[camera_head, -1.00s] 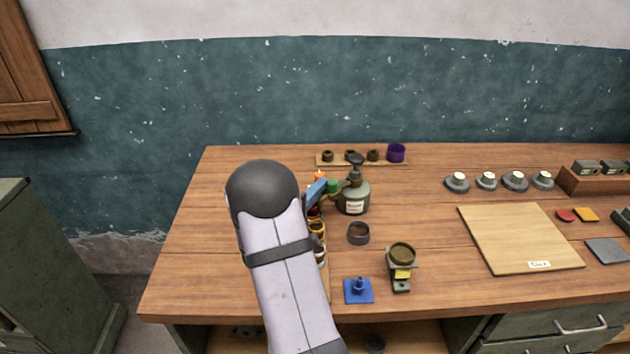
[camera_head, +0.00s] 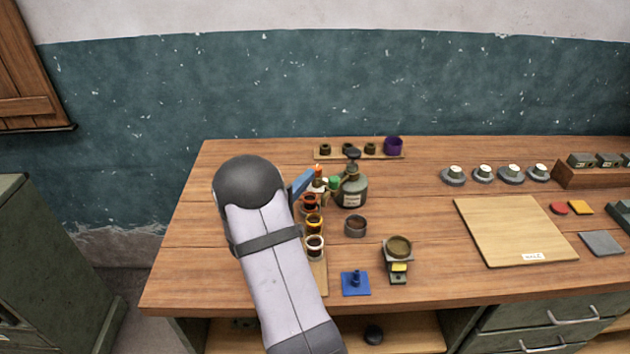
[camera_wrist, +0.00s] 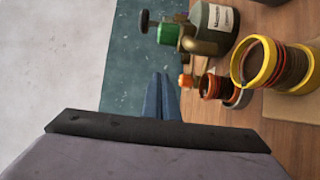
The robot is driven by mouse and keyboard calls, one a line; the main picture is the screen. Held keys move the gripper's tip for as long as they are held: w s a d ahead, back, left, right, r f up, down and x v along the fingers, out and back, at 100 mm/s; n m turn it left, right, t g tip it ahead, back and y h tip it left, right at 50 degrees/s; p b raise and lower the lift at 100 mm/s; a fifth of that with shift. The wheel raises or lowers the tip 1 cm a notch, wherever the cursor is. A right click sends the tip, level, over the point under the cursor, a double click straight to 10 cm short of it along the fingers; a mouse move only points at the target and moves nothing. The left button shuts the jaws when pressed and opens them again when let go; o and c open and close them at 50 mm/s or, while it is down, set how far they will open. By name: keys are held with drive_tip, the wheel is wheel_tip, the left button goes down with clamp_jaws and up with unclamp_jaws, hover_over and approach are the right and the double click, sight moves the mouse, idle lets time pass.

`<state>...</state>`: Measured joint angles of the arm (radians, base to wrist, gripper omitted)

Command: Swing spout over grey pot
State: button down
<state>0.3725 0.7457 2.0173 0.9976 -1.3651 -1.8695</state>
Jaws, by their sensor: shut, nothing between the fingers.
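A grey-green bottle (camera_head: 351,190) with a white label and dark top knob stands behind the pots. Its spout has a green tip (camera_head: 335,183) on the bottle's left side; the tip also shows in the wrist view (camera_wrist: 168,36). A plain dark grey-brown pot (camera_head: 356,226), seemingly the grey pot, stands alone in front of the bottle; the spout tip is not over it. My gripper (camera_head: 312,173) has blue fingers, shut and empty, left of the green tip and apart from it. The fingers also show in the wrist view (camera_wrist: 161,76).
Red (camera_head: 310,203), yellow (camera_head: 314,224) and white-banded (camera_head: 315,247) pots stand in a column beside my arm. A blue base with a peg (camera_head: 356,284) and a grey stand with a cup (camera_head: 398,250) are in front. A rack of small pots (camera_head: 358,155) lies behind.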

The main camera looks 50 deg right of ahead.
drive_tip(key=s+a+b, duration=0.2)
drive_tip(key=s+a, duration=0.3)
drive_tip(key=a, duration=0.3)
drive_tip(key=shift+s+a, duration=0.2)
drive_tip(key=shift+a, duration=0.1)
drive_tip(key=shift+w+a+f+n+t+b, duration=0.3)
drive_tip(key=shift+w+a+f, duration=0.2)
drive_tip(key=shift+f, duration=0.1)
drive_tip(key=shift+w+a+f+n+t+b, duration=0.25)
drive_tip(key=shift+w+a+f+t, duration=0.15)
drive_tip(key=shift+f, duration=0.2)
drive_tip(key=shift+w+a+f+m, duration=0.1)
drive_tip(key=shift+w+a+m, duration=0.1)
drive_tip(key=shift+w, duration=0.35)
drive_tip(key=shift+w+a+m, duration=0.1)
drive_tip(key=shift+w+a, duration=0.1)
drive_tip(key=shift+w, duration=0.3)
drive_tip(key=r+m+g, duration=0.1)
drive_tip(key=g, duration=0.1)
drive_tip(key=w+r+m+g, duration=0.1)
drive_tip(key=g, duration=0.1)
drive_tip(key=w+r+m+g, duration=0.1)
drive_tip(key=shift+w+d+g, duration=0.15)
drive_tip(key=shift+d+g, duration=0.2)
drive_tip(key=shift+g, duration=0.05)
